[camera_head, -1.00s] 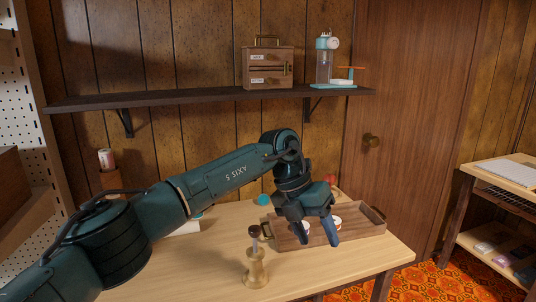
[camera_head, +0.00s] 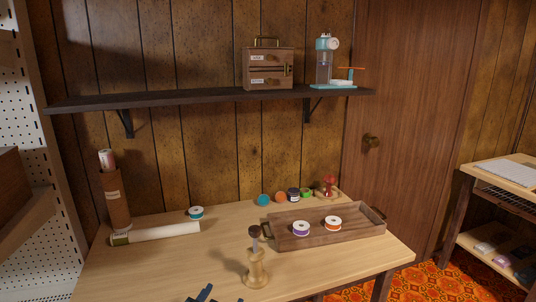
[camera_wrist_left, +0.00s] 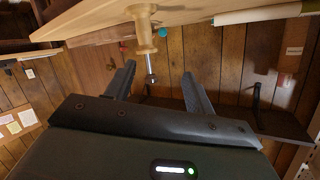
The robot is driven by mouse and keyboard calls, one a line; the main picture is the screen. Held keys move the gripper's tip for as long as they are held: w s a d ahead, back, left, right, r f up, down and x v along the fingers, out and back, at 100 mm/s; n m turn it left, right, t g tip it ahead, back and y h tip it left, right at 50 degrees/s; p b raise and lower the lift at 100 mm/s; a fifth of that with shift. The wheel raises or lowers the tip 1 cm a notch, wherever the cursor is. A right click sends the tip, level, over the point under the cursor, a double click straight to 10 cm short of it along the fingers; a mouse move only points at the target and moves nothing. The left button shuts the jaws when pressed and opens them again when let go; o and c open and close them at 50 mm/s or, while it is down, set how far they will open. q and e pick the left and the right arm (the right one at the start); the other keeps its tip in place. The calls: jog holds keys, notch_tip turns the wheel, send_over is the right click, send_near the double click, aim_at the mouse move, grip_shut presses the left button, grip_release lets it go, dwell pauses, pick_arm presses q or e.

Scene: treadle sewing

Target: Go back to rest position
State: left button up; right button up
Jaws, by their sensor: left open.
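My left gripper (camera_wrist_left: 159,82) is open and empty in the left wrist view, its two dark fingers apart. In the head view only small dark parts of it (camera_head: 205,296) show at the bottom edge, in front of the table. The rest of my left arm is out of the head view. My right gripper is in neither view. The wooden tray (camera_head: 350,236) stands on the table with a purple spool (camera_head: 301,229) and an orange spool (camera_head: 332,223) in it.
A white roll (camera_head: 155,233), a teal spool (camera_head: 196,212) and a brown holder (camera_head: 115,200) are at the left. Several spools line the back. The table's middle (camera_head: 205,255) is clear.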

pick_arm(q)
jog(key=s+a+f+n+g+y, duration=0.1)
jog(key=s+a+f+g, duration=0.3)
jog(key=s, duration=0.4)
jog(key=s+a+f+n+g, duration=0.1)
jog(key=s+a+f+g, duration=0.25)
jog(key=s, duration=0.45)
jog(key=s+a+f+n+g+y, duration=0.1)
jog(key=s+a+f+n+g, duration=0.2)
jog(key=s, duration=0.6)
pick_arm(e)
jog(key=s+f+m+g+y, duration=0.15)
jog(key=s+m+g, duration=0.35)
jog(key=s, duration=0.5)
pick_arm(q)
jog(key=w+d+r+m+t+h+p, duration=0.2)
jog(key=w+d+t+p, duration=0.3)
jog(key=p, duration=0.5)
jog(key=shift+w+d+r+t+h, duration=0.3)
jog(key=shift+w+t+h, duration=0.1)
jog(key=shift+t+h, duration=0.4)
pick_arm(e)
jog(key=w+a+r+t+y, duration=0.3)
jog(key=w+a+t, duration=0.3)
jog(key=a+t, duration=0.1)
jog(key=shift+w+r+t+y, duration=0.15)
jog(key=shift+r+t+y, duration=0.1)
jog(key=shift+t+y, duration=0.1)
